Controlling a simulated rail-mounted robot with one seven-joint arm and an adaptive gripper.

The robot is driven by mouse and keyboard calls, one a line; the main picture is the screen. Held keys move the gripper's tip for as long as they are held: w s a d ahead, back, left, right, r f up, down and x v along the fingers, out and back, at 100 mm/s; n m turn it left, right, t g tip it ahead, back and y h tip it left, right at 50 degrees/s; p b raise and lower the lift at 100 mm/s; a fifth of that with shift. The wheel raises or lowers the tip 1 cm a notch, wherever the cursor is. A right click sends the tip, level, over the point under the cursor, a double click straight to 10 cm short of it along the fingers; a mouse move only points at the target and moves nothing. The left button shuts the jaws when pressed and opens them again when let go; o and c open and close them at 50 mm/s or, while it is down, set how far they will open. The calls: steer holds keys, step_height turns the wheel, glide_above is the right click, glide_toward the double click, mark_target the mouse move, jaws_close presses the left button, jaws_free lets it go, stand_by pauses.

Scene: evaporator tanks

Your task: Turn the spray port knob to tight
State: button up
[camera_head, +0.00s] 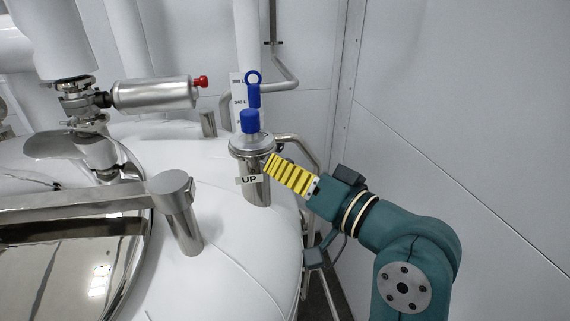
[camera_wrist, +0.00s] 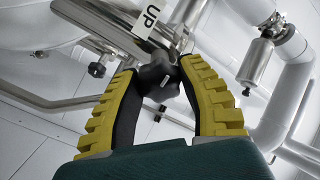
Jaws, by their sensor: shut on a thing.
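The spray port (camera_head: 252,165) is a short upright steel cylinder on the white tank, with a blue cap (camera_head: 250,121) and an "UP" label (camera_head: 249,180). My gripper (camera_head: 270,162) reaches it from the right, its yellow ribbed fingers touching or very close to the port's right side. In the wrist view, a black lobed knob (camera_wrist: 158,82) sits between the two fingers, and the gripper (camera_wrist: 160,72) is shut on it. The "UP" label (camera_wrist: 149,21) shows just beyond the knob. In the head view the knob is hidden by my fingers.
A polished steel lid (camera_head: 70,265) with a thick bar handle (camera_head: 90,203) lies to the left. Thin pipes (camera_head: 298,150) run behind the port. A white wall (camera_head: 470,120) closes the right side.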

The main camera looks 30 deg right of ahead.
stand_by(0.4)
steer(key=o, duration=1.2)
steer(key=v, duration=1.2)
